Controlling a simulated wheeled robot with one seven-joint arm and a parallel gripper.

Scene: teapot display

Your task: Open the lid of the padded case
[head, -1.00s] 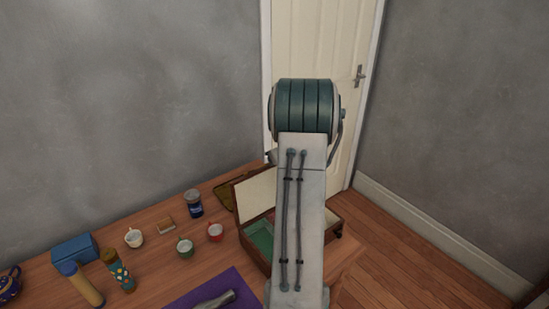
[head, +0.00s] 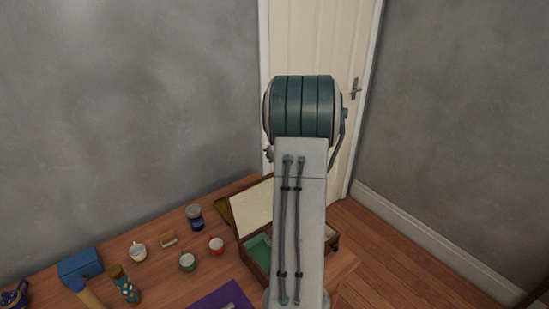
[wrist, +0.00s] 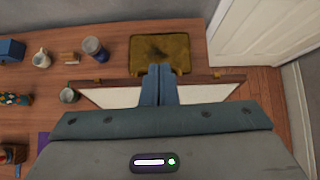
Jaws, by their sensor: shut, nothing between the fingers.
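The padded case (head: 256,269) is a brown box with a green lining at the table's right end, partly hidden by my arm. Its lid (head: 252,214) stands raised at the back, its cream inner face showing. In the wrist view the cream face of the lid (wrist: 112,97) shows on both sides of my gripper (wrist: 159,72). My gripper's two blue-grey fingers are together with nothing between them. They overlap the middle of the lid's edge in that view; I cannot tell whether they touch it. In the head view my gripper is hidden behind my arm.
A door (head: 305,45) stands beyond the table.

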